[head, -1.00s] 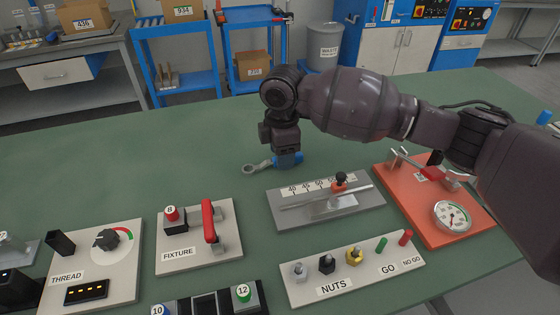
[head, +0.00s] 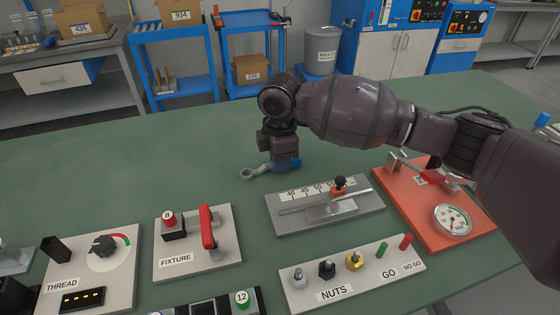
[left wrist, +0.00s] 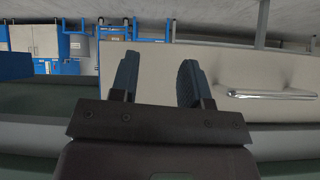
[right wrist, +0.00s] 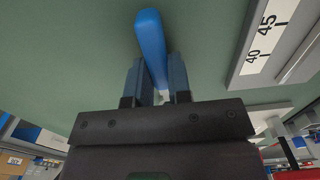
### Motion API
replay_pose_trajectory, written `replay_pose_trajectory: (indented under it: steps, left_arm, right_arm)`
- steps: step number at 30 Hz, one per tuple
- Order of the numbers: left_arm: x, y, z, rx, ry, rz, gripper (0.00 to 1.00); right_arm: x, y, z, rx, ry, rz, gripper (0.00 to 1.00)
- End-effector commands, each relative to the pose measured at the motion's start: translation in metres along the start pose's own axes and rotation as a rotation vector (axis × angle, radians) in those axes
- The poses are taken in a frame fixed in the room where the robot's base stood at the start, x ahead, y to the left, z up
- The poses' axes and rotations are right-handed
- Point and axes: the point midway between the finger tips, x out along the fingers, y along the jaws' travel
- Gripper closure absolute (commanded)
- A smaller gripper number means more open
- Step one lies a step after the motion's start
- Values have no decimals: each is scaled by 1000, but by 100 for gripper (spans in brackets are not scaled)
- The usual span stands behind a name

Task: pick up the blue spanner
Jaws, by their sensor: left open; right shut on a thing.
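The blue spanner (head: 258,171) has a grey metal ring end and a blue handle. In the head view it is at the middle of the green table, its ring end pointing left. My right gripper (head: 284,163) is over the handle, which it largely hides. In the right wrist view the blue handle (right wrist: 151,48) runs between the two fingers of my right gripper (right wrist: 156,80), which is shut on it. I cannot tell whether the spanner clears the table. My left gripper (left wrist: 158,78) is open and empty in the left wrist view; it is outside the head view.
A grey scale gauge (head: 365,208) lies just right of the spanner. An orange plate with a dial (head: 472,240) is further right. The NUTS board (head: 302,302), FIXTURE board (head: 190,268) and THREAD board (head: 125,280) line the front. The green table (head: 130,175) is clear to the left.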

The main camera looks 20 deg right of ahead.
Motion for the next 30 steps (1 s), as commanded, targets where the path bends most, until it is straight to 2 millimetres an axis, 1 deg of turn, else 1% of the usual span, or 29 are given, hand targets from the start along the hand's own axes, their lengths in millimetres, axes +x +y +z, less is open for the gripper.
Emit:
replay_pose_trajectory:
  steps: [5,8,15,21,25,30]
  left_arm:
    - [-3,-1,-11,-4,19,-2,57]
    - [-6,-2,-17,-7,29,-4,57]
    - [-17,-3,-27,-11,45,-8,57]
    - [-21,-2,-35,-16,61,-8,57]
    - [-23,-2,-39,-19,68,-10,57]
    - [-25,-2,-43,-23,74,-12,57]
  right_arm:
    - [-28,1,0,1,2,11,100]
    - [-52,1,0,1,2,14,100]
    - [-116,1,0,1,2,16,100]
    - [-160,0,0,0,2,11,100]
    - [-180,0,-1,0,3,8,100]
    - [-195,0,0,1,1,4,100]
